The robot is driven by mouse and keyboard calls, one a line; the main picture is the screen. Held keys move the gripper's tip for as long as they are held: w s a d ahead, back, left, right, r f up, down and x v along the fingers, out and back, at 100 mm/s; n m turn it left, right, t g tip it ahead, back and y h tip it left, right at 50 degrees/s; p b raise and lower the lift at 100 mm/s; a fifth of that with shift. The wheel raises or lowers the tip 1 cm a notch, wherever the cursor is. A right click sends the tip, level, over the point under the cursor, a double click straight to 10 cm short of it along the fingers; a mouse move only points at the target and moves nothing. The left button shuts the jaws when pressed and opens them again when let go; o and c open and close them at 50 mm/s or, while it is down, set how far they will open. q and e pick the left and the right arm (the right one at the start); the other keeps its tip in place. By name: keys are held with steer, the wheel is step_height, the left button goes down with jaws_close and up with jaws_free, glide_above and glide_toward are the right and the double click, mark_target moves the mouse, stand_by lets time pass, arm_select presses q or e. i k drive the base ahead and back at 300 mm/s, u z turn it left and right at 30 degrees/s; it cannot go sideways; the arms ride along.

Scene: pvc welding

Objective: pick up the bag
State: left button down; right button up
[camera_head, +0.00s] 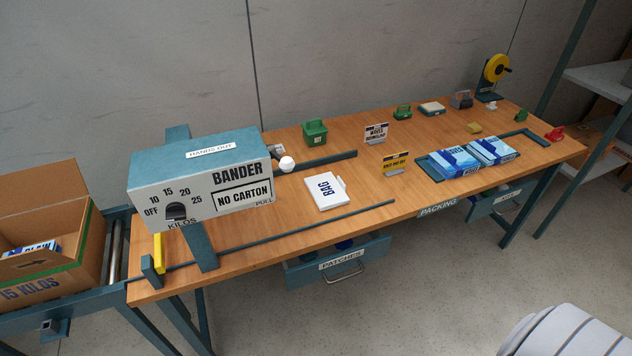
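A flat white object lettered "BAG" (325,191) lies on the wooden bench, right of the bander machine and behind a long dark rail. Two blue-and-white printed packs, a left one (456,162) and a right one (491,150), lie side by side in a dark tray (432,170) farther right. Neither of my grippers shows in the head view. Nothing is seen holding the white bag.
The bander (200,178) stands at the bench's left end, beside an open carton (45,250) on rollers. A yellow sign (396,163), a white sign (376,133) and a green box (315,132) stand behind or right of the bag. The patches drawer (340,268) protrudes below the front edge.

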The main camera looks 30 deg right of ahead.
mark_target(328, 192)
steer(key=z, duration=3.05)
steer(key=i, duration=2.65)
steer(key=u, duration=2.8)
